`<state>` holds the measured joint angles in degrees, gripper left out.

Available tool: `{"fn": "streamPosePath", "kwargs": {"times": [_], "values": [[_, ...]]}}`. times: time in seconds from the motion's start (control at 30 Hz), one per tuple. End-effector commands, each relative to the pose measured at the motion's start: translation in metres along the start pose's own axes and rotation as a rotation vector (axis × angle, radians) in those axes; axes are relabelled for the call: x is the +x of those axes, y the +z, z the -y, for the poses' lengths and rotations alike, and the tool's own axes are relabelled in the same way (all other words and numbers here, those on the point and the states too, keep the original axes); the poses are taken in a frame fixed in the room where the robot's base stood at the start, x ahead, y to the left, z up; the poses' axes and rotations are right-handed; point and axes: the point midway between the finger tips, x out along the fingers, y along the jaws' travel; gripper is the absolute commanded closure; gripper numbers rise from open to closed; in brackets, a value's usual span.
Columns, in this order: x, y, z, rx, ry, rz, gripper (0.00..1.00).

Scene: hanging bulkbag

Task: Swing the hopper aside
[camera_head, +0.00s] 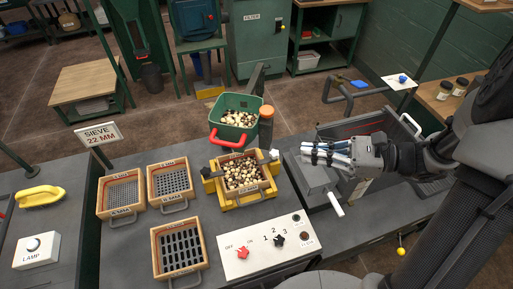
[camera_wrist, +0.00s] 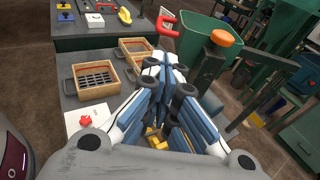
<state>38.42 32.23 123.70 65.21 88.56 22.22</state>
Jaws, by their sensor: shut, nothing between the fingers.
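The hopper (camera_head: 252,104) is a green open-topped bin holding pale and brown round pieces. It hangs just behind the sieve shaker. A red handle (camera_head: 227,140) sticks out at its front, and a post with an orange cap (camera_head: 266,111) stands at its right. In the wrist view the green hopper (camera_wrist: 197,22), the red handle (camera_wrist: 168,22) and the orange cap (camera_wrist: 226,38) show beyond my fingers. My gripper (camera_head: 304,153) is shut and empty, to the right of the handle and apart from it, above the grey box with a crank. It also fills the wrist view's middle (camera_wrist: 166,70).
A wooden sieve (camera_head: 242,173) full of pieces sits in the yellow shaker frame (camera_head: 210,186). Several empty sieves (camera_head: 180,250) lie to the left. A white control panel (camera_head: 266,246) is in front. A grey tray (camera_head: 350,128) and a bent grey bar (camera_head: 345,94) are at right.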

Motion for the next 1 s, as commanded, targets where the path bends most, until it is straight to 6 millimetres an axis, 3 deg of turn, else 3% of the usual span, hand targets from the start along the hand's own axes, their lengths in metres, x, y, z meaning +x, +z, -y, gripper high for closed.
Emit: {"fn": "streamPosePath", "kwargs": {"times": [0.17,0.6,0.8,1.0], "values": [[0.02,-0.001,-0.001,-0.001,0.005,-0.001,1.0],[0.111,-0.002,-0.002,-0.003,0.007,-0.001,1.0],[0.133,-0.001,-0.001,-0.002,0.004,-0.002,1.0],[0.139,0.0,-0.001,-0.001,0.001,-0.002,1.0]]}}
